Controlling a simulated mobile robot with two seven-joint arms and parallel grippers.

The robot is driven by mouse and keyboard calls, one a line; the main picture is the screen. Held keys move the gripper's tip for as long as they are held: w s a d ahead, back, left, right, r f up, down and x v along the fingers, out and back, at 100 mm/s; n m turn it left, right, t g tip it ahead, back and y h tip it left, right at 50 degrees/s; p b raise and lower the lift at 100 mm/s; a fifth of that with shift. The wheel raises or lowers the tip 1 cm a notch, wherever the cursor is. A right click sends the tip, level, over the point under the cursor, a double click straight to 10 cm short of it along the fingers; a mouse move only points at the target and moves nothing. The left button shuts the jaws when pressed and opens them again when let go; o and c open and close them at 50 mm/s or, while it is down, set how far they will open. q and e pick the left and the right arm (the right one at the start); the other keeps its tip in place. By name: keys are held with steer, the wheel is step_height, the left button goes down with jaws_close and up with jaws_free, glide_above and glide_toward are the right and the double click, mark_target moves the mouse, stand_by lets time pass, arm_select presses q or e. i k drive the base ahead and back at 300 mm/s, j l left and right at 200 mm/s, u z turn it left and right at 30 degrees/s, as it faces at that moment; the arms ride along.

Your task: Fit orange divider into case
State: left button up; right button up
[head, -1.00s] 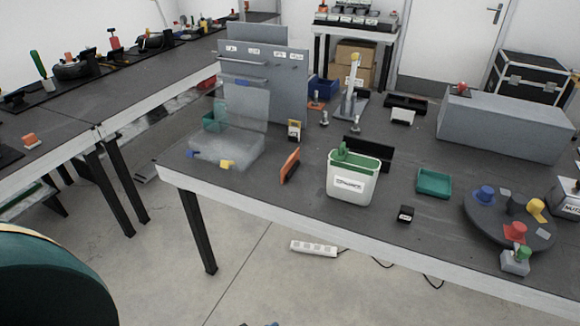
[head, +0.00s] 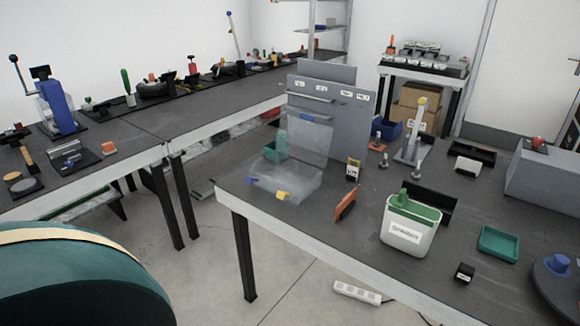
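The orange divider (head: 345,205) stands on the dark table near its front edge, a thin upright plate seen at an angle. The case (head: 268,192) is a clear, see-through box to its left, with its transparent lid (head: 308,140) raised at the back. A yellow piece (head: 283,196) and a blue piece (head: 252,180) show at the case's front. The divider is outside the case, a short gap to its right. Neither of my grippers is in the head view.
A white bin with a green lid (head: 410,230) stands right of the divider. A green tray (head: 498,243) and a small black block (head: 464,272) lie farther right. A grey panel (head: 350,110) stands behind the case. Another bench (head: 90,165) runs along the left.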

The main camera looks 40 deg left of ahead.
mark_target(276, 172)
steer(key=z, duration=0.5)
steer(key=j+z, duration=0.45)
steer(key=k+j+z, duration=0.1)
steer(key=j+z, duration=0.3)
steer(key=j, duration=0.2)
steer(key=k+j+z, duration=0.1)
steer(key=j, duration=0.25)
steer(key=k+j+z, duration=0.1)
steer(key=j, duration=0.25)
steer(key=k+j+z, duration=0.1)
steer(key=j, duration=0.25)
